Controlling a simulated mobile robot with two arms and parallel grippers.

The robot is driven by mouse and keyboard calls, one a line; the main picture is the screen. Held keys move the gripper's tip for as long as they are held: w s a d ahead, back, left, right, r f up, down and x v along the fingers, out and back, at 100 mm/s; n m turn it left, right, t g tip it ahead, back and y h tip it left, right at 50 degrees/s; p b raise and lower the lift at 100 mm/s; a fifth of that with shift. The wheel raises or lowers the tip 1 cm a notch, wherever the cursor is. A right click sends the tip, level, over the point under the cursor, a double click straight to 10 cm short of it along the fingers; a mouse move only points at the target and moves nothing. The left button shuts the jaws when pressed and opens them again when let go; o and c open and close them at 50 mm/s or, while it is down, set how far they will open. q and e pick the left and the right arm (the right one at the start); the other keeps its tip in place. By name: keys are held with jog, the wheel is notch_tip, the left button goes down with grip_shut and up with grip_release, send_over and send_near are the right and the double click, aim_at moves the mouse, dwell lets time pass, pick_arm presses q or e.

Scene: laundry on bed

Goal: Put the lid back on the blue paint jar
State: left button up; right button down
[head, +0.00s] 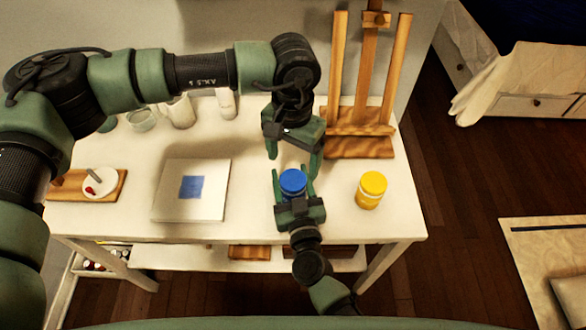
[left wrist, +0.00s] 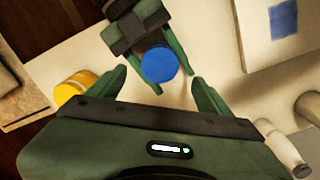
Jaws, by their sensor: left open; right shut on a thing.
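The blue paint jar (head: 293,182) stands at the table's front right. From above it shows a round, flat blue top; I cannot tell whether this is a seated lid or bare paint. My right gripper (head: 292,173) is shut around the jar from the front, one finger on each side. My left gripper (head: 294,164) points down just above and behind the jar, with its fingers apart and nothing between them. In the left wrist view the blue top (left wrist: 159,65) lies just beyond the gap between my left fingers (left wrist: 160,87). No separate blue lid shows.
A yellow-topped jar (head: 371,189) stands right of the blue jar. A wooden easel (head: 360,145) is behind it. A white canvas with a blue square (head: 207,206) lies to the left. A palette board (head: 115,186) and pale jars (head: 180,112) are farther left and back.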

aim_at(286, 197)
pick_arm(q)
notch_tip(286, 197, up, 7)
jog(key=shift+f, duration=0.2)
pick_arm(e)
jog(key=shift+c, duration=2.1)
grip_release()
jog(key=shift+s, duration=0.1)
pick_arm(q)
jog(key=shift+f, duration=0.15)
pick_arm(e)
jog(key=v, duration=0.7)
jog(key=shift+s, duration=0.35)
pick_arm(q)
jog(key=shift+s, duration=0.1)
pick_arm(e)
jog(key=shift+f, duration=0.1)
